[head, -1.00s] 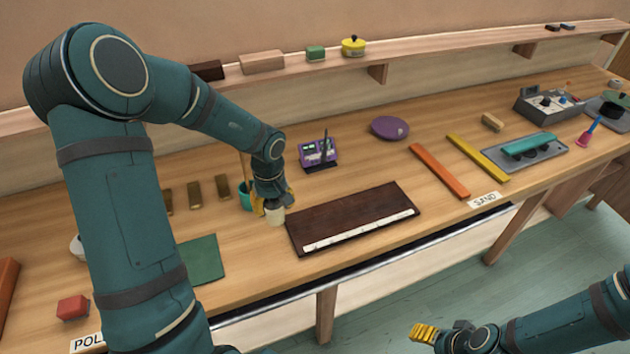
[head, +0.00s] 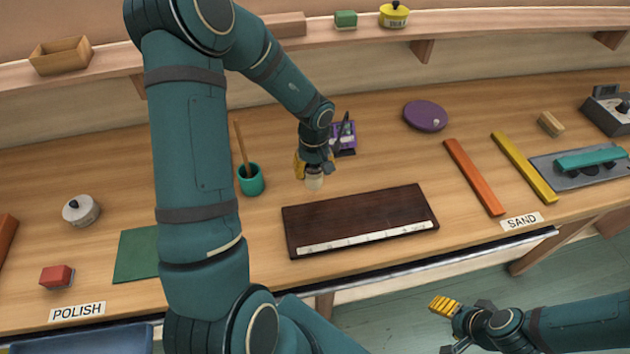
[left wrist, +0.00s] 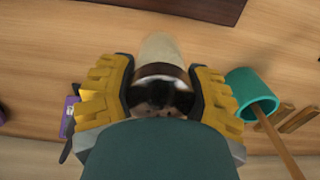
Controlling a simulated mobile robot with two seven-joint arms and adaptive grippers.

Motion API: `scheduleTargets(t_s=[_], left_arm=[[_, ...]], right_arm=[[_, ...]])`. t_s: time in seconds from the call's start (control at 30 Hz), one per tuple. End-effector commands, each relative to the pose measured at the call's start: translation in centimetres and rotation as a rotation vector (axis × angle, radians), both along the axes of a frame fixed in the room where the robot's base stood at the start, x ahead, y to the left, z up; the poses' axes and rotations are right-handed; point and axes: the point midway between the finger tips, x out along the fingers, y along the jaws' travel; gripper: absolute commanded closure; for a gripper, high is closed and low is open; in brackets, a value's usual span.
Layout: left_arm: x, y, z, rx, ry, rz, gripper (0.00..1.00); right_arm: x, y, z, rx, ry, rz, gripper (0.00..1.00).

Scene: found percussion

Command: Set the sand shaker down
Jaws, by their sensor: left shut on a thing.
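The sand shaker (head: 314,182), a small cream cylinder with a dark band and metal-looking top, is held in my left gripper (head: 314,165). The yellow-padded fingers press on it from both sides. In the left wrist view the shaker (left wrist: 162,52) stands out between the pads, above the wooden tabletop. In the head view it is behind the dark board and right of the green cup. I cannot tell whether its base touches the table. My right gripper (head: 450,325) is open and empty, in front of the table at the lower right.
The dark board (head: 360,214) with a pale strip lies in front of the shaker. The green cup (head: 251,181) with a stick stands to the left, and a purple device (head: 345,139) behind. A purple disc (head: 425,116) lies farther right. Bare wood (head: 385,165) lies between.

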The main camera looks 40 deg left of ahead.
Motion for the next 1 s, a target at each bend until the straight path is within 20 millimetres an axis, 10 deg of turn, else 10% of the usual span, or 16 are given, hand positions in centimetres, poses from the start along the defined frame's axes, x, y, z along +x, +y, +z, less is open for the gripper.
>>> scheduleTargets(t_s=[0.8, 0.83, 1.0], left_arm=[[0.0, 0.0, -4.7, 0.0, -0.001, 0.0, 0.9], [0.0, 0.0, -4.7, 0.0, -0.001, 0.0, 0.37], [0.0, 0.0, -4.7, 0.0, -0.001, 0.0, 0.29]], right_arm=[[0.1, 0.0, -1.0, -0.002, -0.001, -0.001, 0.38], [0.1, 0.0, -1.1, -0.002, -0.001, -0.001, 0.38], [0.0, 0.0, -1.1, -0.002, -0.001, -0.001, 0.38]])
